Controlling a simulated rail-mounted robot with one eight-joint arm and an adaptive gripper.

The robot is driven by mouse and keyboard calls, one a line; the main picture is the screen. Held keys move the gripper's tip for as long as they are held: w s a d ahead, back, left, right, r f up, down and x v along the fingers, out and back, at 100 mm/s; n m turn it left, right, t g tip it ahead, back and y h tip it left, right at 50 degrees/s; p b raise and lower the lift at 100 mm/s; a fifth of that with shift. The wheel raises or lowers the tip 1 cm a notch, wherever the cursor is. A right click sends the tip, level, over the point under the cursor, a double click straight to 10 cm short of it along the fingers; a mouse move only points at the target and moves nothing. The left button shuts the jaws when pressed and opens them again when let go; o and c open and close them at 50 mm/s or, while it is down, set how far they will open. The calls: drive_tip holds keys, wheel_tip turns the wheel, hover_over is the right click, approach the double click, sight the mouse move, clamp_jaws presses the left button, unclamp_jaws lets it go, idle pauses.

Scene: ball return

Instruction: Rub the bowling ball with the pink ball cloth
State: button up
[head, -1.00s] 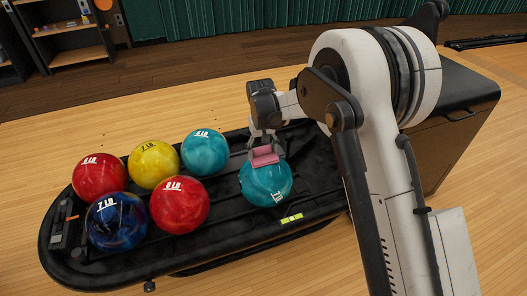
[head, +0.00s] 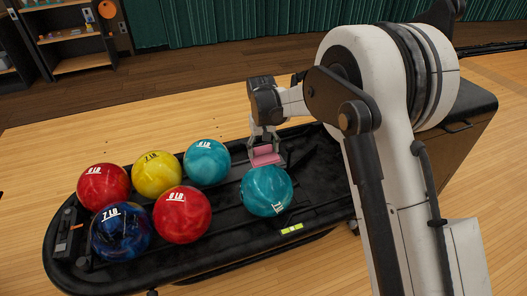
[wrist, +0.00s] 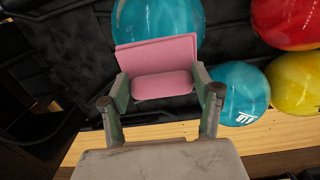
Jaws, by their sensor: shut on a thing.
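A teal bowling ball (head: 266,191) sits apart on the right part of the black ball return (head: 325,190), its white label facing the front. My gripper (head: 265,149) is shut on the pink ball cloth (head: 265,157), just behind the top of this ball. In the wrist view, the pink cloth (wrist: 160,57) is a folded pad between the two fingers, and the teal ball (wrist: 160,20) shows beyond it, partly hidden by it. The cloth's edge meets the ball's outline in both views; I cannot tell whether they touch.
Several other balls stand to the left on the return: a second teal one (head: 207,162), a yellow one (head: 156,174), two red ones (head: 104,185) (head: 182,214) and a dark blue one (head: 121,231). My arm covers the return's right end. Wooden floor surrounds it.

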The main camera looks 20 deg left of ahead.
drive_tip(key=shift+r+p, duration=0.7)
drive_tip(key=shift+r, duration=0.8)
